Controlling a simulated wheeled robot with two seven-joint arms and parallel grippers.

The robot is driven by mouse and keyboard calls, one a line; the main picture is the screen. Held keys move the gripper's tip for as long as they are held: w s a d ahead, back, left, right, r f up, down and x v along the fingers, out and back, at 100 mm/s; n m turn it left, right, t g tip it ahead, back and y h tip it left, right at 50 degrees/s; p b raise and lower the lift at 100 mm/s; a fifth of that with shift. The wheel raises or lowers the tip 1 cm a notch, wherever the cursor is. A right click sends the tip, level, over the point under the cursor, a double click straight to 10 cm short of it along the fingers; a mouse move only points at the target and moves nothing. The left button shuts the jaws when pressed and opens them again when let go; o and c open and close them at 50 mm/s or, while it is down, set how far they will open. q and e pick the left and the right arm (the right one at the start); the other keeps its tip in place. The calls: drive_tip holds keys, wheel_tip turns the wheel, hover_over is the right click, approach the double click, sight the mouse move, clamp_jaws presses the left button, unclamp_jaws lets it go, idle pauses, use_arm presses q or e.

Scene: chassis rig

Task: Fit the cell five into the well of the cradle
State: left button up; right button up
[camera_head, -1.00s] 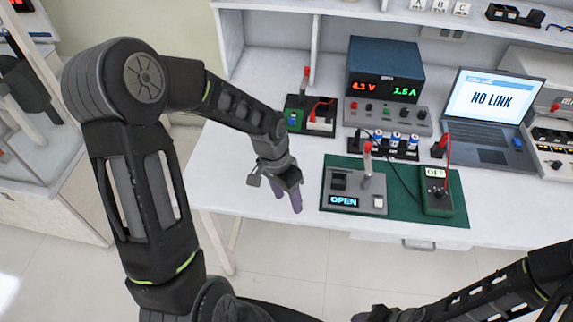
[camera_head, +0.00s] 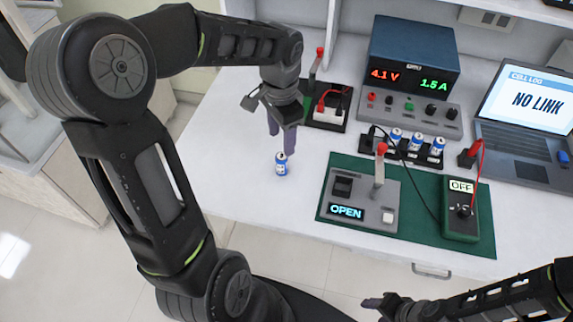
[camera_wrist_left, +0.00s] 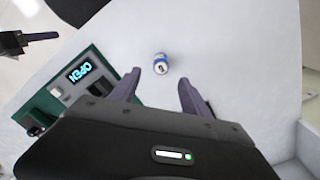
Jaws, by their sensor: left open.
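A small blue and white cell (camera_head: 281,163) stands upright and alone on the white table, left of the green mat. I cannot read its number. My left gripper (camera_head: 281,143) is open and empty above and behind it. In the left wrist view the cell (camera_wrist_left: 162,66) shows just beyond the gap between the two fingertips.
A black rack (camera_head: 372,149) holds three similar cells behind the mat (camera_head: 405,233). A meter reading OFF (camera_head: 460,208) with cables stands at the mat's right. A power supply (camera_head: 412,62), a laptop (camera_head: 525,105) and a black tray (camera_head: 325,117) stand farther back. Table around the cell is clear.

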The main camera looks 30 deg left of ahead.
sight(281, 156)
use_arm(q)
drive_tip(key=shift+f, duration=0.1)
drive_tip(key=shift+f, duration=1.35)
drive_tip(key=shift+a+f+p, duration=0.1)
drive_tip(key=shift+f+p, duration=0.3)
drive_tip(key=shift+f, duration=2.2)
drive_tip(key=shift+c, duration=0.5)
clamp_jaws()
